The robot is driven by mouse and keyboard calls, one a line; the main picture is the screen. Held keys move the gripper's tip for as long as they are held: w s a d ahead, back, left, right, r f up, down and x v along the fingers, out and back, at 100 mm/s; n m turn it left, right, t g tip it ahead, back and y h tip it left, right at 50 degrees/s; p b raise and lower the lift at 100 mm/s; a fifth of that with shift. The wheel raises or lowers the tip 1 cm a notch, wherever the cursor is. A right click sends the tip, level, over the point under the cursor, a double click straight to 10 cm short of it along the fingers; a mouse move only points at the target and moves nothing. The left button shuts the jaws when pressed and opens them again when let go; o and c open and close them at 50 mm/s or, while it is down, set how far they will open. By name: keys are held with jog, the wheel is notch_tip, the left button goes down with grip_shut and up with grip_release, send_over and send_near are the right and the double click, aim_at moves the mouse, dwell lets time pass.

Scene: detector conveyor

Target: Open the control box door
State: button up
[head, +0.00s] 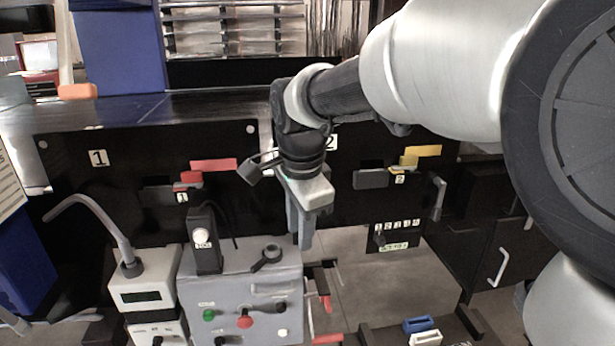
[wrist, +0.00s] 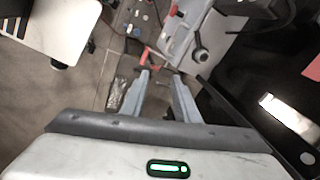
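The grey control box (head: 240,290) stands at the lower middle of the head view, with green, red, black and white buttons and knobs on its front. A black round-ended part (head: 266,257) lies on its top. Part of the box shows at the upper right of the wrist view (wrist: 182,38). My gripper (head: 305,240) hangs fingers down by the right end of the box, apparently not touching it. In the wrist view its two fingers (wrist: 161,74) are apart with nothing between them. I cannot make out the door's edge or whether it is open.
A black panel (head: 120,210) with labels 1 and 2 stands behind. A white device (head: 143,290) with a curved grey probe is left of the box. A dark cabinet (head: 515,240) with a white handle (head: 500,267) stands right. Red clamp parts (head: 325,303) lie low beside the box.

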jog(key=w+a+f+m, duration=0.3)
jog(key=a+f, duration=0.2)
jog(key=a, duration=0.1)
jog(key=b, duration=0.1)
send_near(274, 292)
jog(key=shift+g, duration=0.4)
jog(key=f, duration=0.2)
jog(key=w+f, duration=0.1)
jog(key=f, duration=0.1)
jog(key=w+f, duration=0.1)
jog(key=f, duration=0.2)
jog(key=shift+c, duration=0.4)
grip_shut()
